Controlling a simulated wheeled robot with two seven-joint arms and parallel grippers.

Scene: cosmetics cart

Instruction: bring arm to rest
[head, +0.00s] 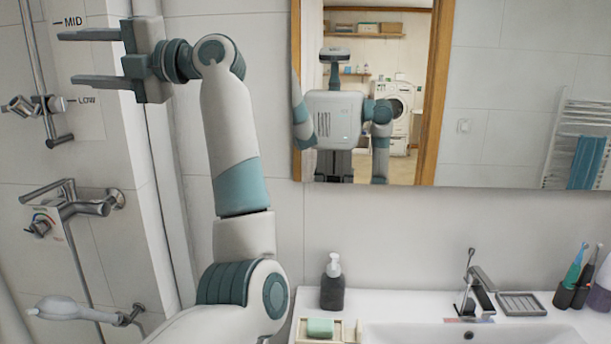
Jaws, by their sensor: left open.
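My left gripper (82,58) is raised at the upper left of the head view, with its two grey fingers spread apart and pointing left. Nothing is between the fingers. My left arm (232,130) rises from the bottom of the view, bends at the wrist and stands in front of the tiled wall. The gripper is in front of the shower corner, near a panel with MID and LOW marks. My right gripper does not show directly.
A white sink counter (400,302) holds a dark soap dispenser (332,287), green soap in a dish (320,327), a faucet (480,292) and toothbrush cups. A mirror (510,100) above reflects my body. Shower taps (72,202) and a shower head (65,310) are at left.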

